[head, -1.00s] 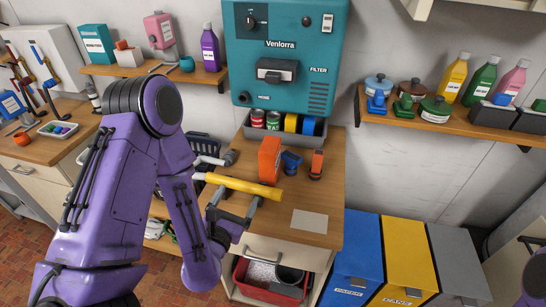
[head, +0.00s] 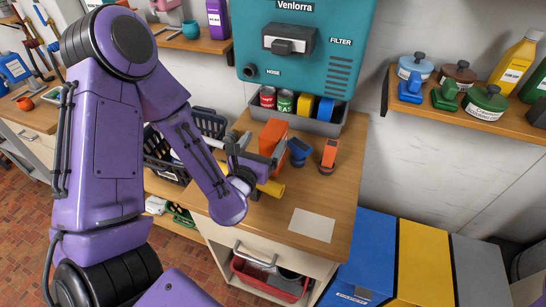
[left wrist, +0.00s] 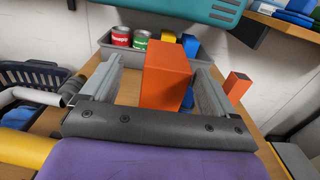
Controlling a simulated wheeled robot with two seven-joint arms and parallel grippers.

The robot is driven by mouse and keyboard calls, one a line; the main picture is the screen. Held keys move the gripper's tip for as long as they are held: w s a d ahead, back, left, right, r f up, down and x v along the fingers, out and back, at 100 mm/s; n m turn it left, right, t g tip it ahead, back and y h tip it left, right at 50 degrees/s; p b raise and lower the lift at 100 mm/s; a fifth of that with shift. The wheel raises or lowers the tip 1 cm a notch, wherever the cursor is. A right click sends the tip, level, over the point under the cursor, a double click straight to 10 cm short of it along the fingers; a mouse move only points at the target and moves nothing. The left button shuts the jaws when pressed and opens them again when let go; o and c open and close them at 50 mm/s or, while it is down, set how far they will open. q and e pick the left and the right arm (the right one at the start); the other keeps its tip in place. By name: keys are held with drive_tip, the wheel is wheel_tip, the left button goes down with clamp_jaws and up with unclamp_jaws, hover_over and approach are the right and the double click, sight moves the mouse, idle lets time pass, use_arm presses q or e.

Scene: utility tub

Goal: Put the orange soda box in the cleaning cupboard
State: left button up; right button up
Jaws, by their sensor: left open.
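The orange soda box (head: 273,137) stands upright on the wooden counter (head: 330,190), in front of the grey tray. It also shows large in the left wrist view (left wrist: 166,75). My left gripper (head: 258,150) is open, with its fingers on either side of the box in the left wrist view (left wrist: 160,70). Gaps show between box and fingers there; the box's lower part is hidden by the gripper's palm. In the head view my arm partly covers the gripper. I cannot tell which furniture is the cleaning cupboard. My right gripper is not in view.
A yellow cylinder (head: 271,187) lies in front of the box. A blue item (head: 299,152) and an orange-and-dark item (head: 328,155) stand to its right. Behind is the grey tray (head: 320,122) with cans. A dark basket (head: 160,150) is left. A white sheet (head: 312,225) lies on clear counter.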

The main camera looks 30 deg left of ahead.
sight(274, 128)
use_arm(q)
drive_tip(key=shift+w+f+b, duration=0.25)
drive_tip(key=shift+w+b, duration=0.2)
drive_tip(key=shift+w, duration=0.3)
drive_tip(key=shift+w+f+b, duration=0.1)
drive_tip(key=shift+w+b, duration=0.55)
drive_tip(key=shift+b, duration=0.05)
drive_tip(key=shift+w+r+p, duration=0.6)
drive_tip(key=shift+w+p, duration=0.05)
drive_tip(key=shift+p, duration=0.55)
drive_tip(key=shift+w+a+f, duration=0.15)
drive_tip(key=shift+w, duration=0.35)
drive_tip(key=shift+w+a+f, duration=0.1)
drive_tip(key=shift+w+a, duration=0.05)
drive_tip(key=shift+w, duration=0.3)
drive_tip(key=shift+w+f, duration=0.1)
drive_tip(key=shift+w, duration=0.05)
clamp_jaws()
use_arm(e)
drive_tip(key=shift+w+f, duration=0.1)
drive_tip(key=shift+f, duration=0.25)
